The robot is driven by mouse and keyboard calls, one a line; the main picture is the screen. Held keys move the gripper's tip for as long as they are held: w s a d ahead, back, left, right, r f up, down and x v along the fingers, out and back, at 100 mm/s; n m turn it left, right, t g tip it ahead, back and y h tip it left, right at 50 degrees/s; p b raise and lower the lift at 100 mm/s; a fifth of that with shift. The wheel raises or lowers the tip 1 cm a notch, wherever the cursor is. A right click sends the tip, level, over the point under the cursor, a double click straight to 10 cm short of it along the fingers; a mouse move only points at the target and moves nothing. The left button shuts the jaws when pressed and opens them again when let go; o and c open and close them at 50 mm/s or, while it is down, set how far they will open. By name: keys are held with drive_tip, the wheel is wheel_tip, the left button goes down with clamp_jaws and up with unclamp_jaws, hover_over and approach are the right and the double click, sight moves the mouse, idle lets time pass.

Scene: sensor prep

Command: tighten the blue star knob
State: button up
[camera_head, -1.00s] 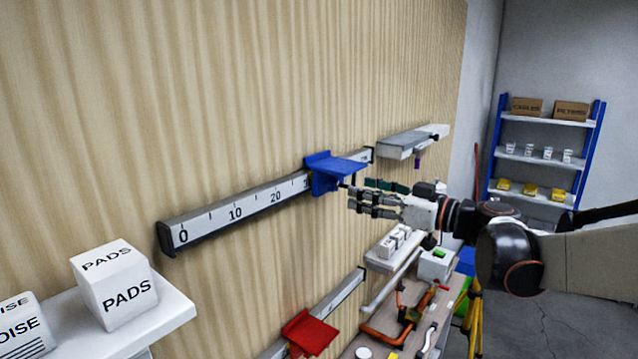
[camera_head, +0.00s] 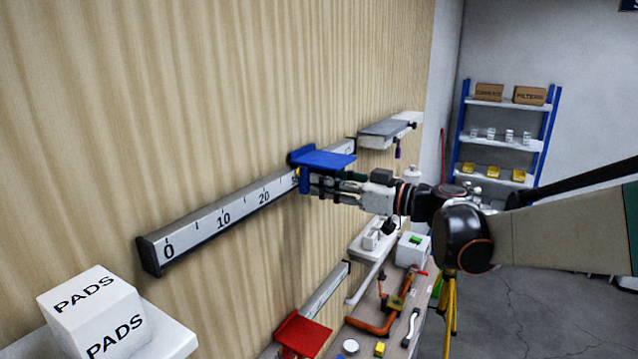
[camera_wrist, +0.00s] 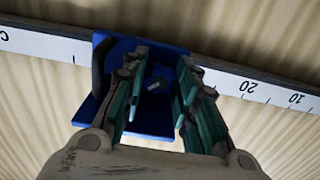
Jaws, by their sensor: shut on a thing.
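A blue carriage (camera_head: 325,161) sits on the wall rail (camera_head: 205,222) just past the 20 mark. It also shows in the wrist view (camera_wrist: 151,122), behind my fingers. My gripper (camera_head: 309,184) is at the carriage's underside, its fingers pointing towards the wall. In the wrist view my gripper (camera_wrist: 160,72) has one finger on each side of the blue star knob (camera_wrist: 157,84), shut on it. The knob is small, dark and blurred there, so its star shape cannot be made out. The fingers hide it in the head view.
A grey-topped shelf (camera_head: 385,132) is to the right along the wall. A red carriage (camera_head: 302,333) is on a lower rail. A bench (camera_head: 395,335) with pipes and tools lies below my arm. A PADS box (camera_head: 93,312) stands at lower left.

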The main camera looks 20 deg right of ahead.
drive_tip(key=shift+m+b, duration=0.5)
drive_tip(key=shift+m, duration=1)
drive_tip(key=o, duration=1.1)
drive_tip(key=shift+v, duration=3.8)
drive_tip(key=shift+s, duration=0.1)
drive_tip(key=shift+c, duration=0.3)
